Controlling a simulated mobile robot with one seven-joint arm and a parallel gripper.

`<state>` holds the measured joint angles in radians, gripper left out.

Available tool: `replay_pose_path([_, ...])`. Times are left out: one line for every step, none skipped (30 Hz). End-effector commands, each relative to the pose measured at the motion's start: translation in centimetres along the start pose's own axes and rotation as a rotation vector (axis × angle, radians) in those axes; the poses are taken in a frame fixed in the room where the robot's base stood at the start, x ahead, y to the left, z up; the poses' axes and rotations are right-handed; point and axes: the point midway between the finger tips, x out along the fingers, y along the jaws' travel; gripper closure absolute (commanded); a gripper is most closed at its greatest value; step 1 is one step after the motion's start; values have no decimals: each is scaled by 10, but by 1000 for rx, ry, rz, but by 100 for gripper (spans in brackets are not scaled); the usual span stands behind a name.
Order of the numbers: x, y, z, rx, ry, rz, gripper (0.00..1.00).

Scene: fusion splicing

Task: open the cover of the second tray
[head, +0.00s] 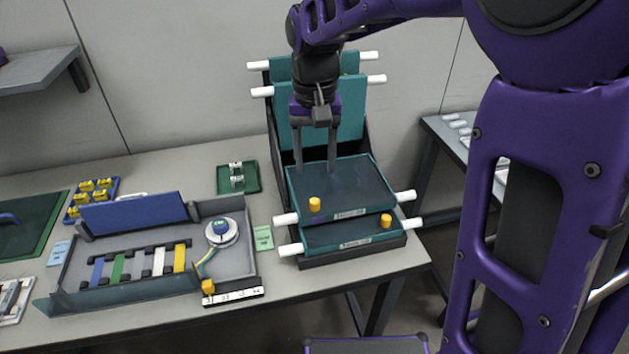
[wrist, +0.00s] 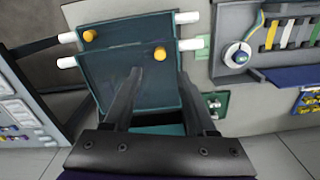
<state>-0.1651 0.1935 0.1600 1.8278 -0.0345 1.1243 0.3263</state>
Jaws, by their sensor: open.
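A stack of teal trays stands in a dark holder at the right of the bench. The upper lying tray cover (head: 345,183) is dark and flat, with a yellow knob (head: 314,204) near its front; it also shows in the wrist view (wrist: 120,75). A lower tray (head: 345,233) juts out below it with another yellow knob (head: 386,220). Two teal panels (head: 345,115) stand raised at the back. The front labels are too small to read. My gripper (head: 315,168) is open and empty above the rear of the upper cover, behind its knob, fingers pointing down.
White pegs (head: 405,196) stick out at the trays' sides. Left of the stack are a grey splice box (head: 225,260) with a blue raised lid (head: 135,213), a white spool (head: 220,232) and a small green tray (head: 222,178). A side table (head: 435,128) stands at the right.

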Motion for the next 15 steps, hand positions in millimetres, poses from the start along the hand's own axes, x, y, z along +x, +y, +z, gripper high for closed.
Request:
replay_pose_path([14, 0, 1, -1, -4, 1, 43])
replay_pose_path([21, 0, 1, -1, -3, 1, 43])
replay_pose_path([30, 0, 1, -1, -4, 1, 43])
replay_pose_path([36, 0, 1, -1, -4, 0, 43])
replay_pose_path([43, 0, 1, -1, -4, 0, 43])
replay_pose_path([50, 0, 0, -1, -3, 0, 43])
replay_pose_path([56, 0, 1, -1, -3, 0, 43])
replay_pose_path([61, 0, 1, -1, -3, 0, 43])
replay_pose_path([68, 0, 1, -1, -3, 0, 43])
replay_pose_path([72, 0, 0, -1, -2, 0, 43])
replay_pose_path([75, 0, 0, -1, -1, -1, 43])
replay_pose_path([80, 0, 0, -1, -1, 0, 43])
replay_pose_path([83, 0, 0, -1, -1, 0, 43])
replay_pose_path([85, 0, 0, -1, 0, 0, 43])
replay_pose_path([88, 0, 0, -1, 0, 0, 43])
